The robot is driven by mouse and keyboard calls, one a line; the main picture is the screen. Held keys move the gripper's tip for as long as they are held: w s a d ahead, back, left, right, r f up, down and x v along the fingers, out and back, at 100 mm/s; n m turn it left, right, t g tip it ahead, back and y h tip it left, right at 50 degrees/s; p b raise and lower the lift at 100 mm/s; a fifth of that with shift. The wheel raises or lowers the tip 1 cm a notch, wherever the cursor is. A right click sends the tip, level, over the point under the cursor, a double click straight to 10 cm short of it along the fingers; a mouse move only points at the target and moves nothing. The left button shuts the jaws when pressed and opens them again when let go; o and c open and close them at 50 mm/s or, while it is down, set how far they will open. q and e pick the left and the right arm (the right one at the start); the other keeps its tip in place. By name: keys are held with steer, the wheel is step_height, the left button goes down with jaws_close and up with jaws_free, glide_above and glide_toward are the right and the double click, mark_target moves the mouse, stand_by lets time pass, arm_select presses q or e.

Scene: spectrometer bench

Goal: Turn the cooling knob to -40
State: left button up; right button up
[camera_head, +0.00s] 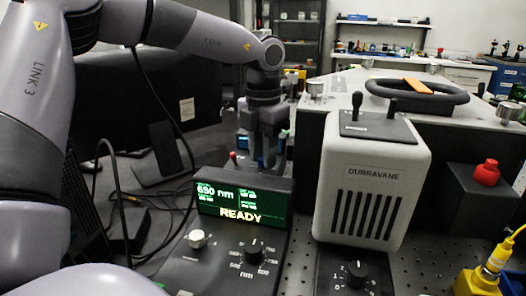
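A black knob (357,274) with a white pointer mark sits on a dark panel below the white DURRAVANE unit (376,180), at the bottom of the head view. Small numbers ring it, too small to read surely, and the panel is cut off by the frame edge; I cannot tell whether this is the cooling knob. Another black knob (255,250), marked nm, sits on the display console. My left gripper (265,160) points down behind the console's display, well away from both knobs. Its fingertips are partly hidden, so its opening is unclear. My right gripper is not in view.
The green display (242,205) reads 650 nm and READY. A silver knob (197,239) is at the console's left. A red button (486,172) and a yellow connector (480,279) stand at the right. A dark monitor (150,105) and black cables are at the left.

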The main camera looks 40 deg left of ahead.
arm_select(q)
steer(key=shift+o, duration=0.8)
step_height(320, 180, up, 7)
steer(key=shift+r+p, duration=0.1)
steer(key=shift+p, duration=0.25)
steer(key=shift+s, duration=0.1)
